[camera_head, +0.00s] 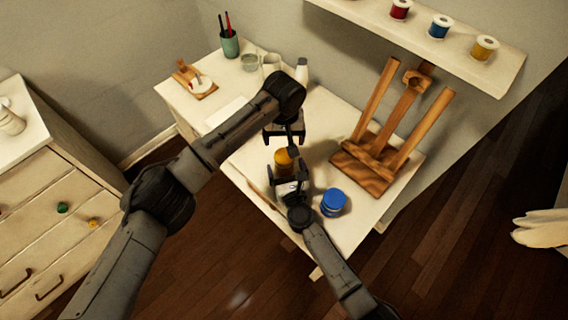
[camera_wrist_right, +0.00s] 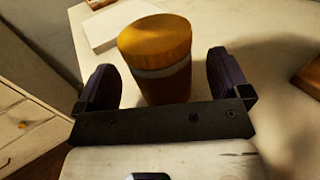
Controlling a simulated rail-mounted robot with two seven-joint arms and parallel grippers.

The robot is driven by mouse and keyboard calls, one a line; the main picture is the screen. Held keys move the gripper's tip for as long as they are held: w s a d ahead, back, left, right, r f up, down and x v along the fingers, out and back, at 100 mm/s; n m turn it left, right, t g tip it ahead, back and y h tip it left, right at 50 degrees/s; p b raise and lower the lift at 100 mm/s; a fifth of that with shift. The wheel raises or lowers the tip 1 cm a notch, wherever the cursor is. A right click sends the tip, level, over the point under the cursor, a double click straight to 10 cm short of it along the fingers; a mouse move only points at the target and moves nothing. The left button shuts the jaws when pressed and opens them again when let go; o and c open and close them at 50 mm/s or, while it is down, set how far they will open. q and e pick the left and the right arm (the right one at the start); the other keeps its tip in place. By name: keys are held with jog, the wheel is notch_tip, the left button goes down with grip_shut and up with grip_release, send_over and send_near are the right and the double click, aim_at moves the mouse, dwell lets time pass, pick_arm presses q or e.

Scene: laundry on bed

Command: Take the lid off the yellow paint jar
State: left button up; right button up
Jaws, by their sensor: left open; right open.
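The yellow paint jar (camera_head: 284,163) stands upright on the white table, its lid on top. In the right wrist view its yellow lid (camera_wrist_right: 155,38) sits above a pale band and a darker yellow body (camera_wrist_right: 163,84). My right gripper (camera_wrist_right: 164,80) is open, with one finger on each side of the jar; gaps show between the fingers and the jar. It also shows in the head view (camera_head: 288,180), on the near side of the jar. My left gripper (camera_head: 287,138) is open, beyond and above the jar in the head view; its fingertips are partly hidden by its own arm.
A blue jar (camera_head: 334,202) stands to the right of my right gripper. A wooden easel (camera_head: 385,135) stands at the table's right. A green brush cup (camera_head: 229,44), glass jars (camera_head: 271,63), a white bottle (camera_head: 301,69) and a wooden palette (camera_head: 197,84) are toward the back.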

pick_arm(q)
jog(key=shift+s, duration=0.1)
pick_arm(e)
jog(key=shift+x, duration=1.05)
jog(key=shift+w+a, duration=0.1)
jog(key=shift+w, duration=0.2)
jog(key=shift+f, duration=0.1)
jog(key=shift+c, duration=0.3)
